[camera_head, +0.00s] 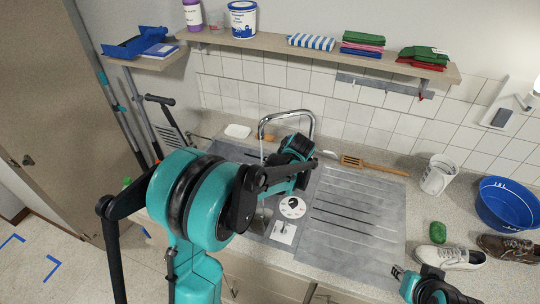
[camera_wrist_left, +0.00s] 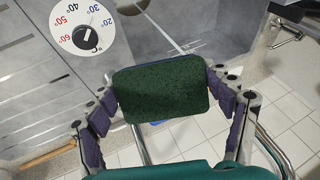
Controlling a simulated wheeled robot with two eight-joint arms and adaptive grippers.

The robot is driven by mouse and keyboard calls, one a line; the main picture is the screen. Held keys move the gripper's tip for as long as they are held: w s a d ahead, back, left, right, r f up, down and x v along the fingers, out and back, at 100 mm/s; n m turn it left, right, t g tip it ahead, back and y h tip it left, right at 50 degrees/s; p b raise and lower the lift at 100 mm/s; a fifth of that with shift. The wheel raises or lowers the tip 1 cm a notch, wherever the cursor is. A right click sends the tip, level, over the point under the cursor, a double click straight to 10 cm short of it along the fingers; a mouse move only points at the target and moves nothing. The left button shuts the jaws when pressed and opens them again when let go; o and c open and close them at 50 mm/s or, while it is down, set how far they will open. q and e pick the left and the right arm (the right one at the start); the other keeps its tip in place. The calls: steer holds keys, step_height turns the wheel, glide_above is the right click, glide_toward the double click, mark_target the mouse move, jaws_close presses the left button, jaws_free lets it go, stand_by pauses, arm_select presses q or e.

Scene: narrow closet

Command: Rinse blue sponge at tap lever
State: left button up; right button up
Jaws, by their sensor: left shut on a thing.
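My left arm reaches over the sink (camera_head: 262,222) in the head view and hides much of the basin. My left gripper (camera_wrist_left: 165,110) is shut on a sponge (camera_wrist_left: 160,90) in the left wrist view. The sponge shows a dark green face with a thin blue edge; the head view hides it. The chrome tap (camera_head: 285,113) arches over the sink just behind that gripper. A thin pale line below its spout may be water. I cannot make out the tap lever for sure. My right gripper (camera_head: 402,275) is at the lower right, apart from the sink; its jaw state is unclear.
A round temperature dial (camera_head: 291,207) sits at the basin's front right. The ribbed drainboard (camera_head: 355,220) is clear. To the right are a green lump (camera_head: 438,232), a white mug (camera_head: 438,175), shoes (camera_head: 448,258) and a blue basin (camera_head: 508,205). A shelf (camera_head: 270,43) runs above.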

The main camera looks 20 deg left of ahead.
stand_by(0.5)
arm_select(q)
steer(key=s+d+r+p, duration=0.2)
steer(key=s+d+r, duration=0.1)
steer(key=r, duration=0.1)
steer(key=shift+s+d+p, duration=0.2)
steer(key=shift+d+p, duration=0.15)
steer(key=shift+p, duration=0.05)
arm_select(e)
step_height(320, 180, up, 3)
steer(key=shift+f, duration=0.15)
steer(key=shift+c, duration=0.3)
